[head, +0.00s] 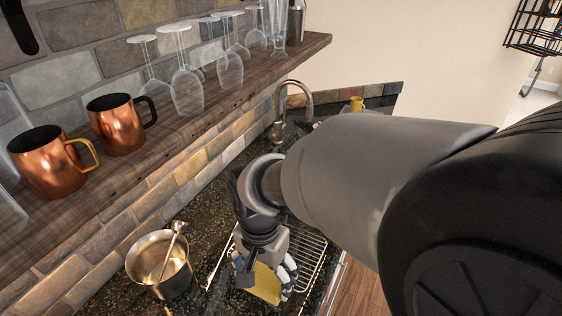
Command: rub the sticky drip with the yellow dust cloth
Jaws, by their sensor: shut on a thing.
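My gripper (262,274) is low over the dark speckled counter and points down. It is shut on the yellow dust cloth (264,285), which shows between and below its fingers. The cloth is over or in front of a wire rack; I cannot tell whether it touches anything below. I do not see the sticky drip; my arm and gripper hide part of the counter.
A metal pot (158,262) with a utensil stands left of my gripper. A wire rack (309,256) lies beside it. A wooden shelf (150,146) above holds copper mugs (117,126) and upturned glasses.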

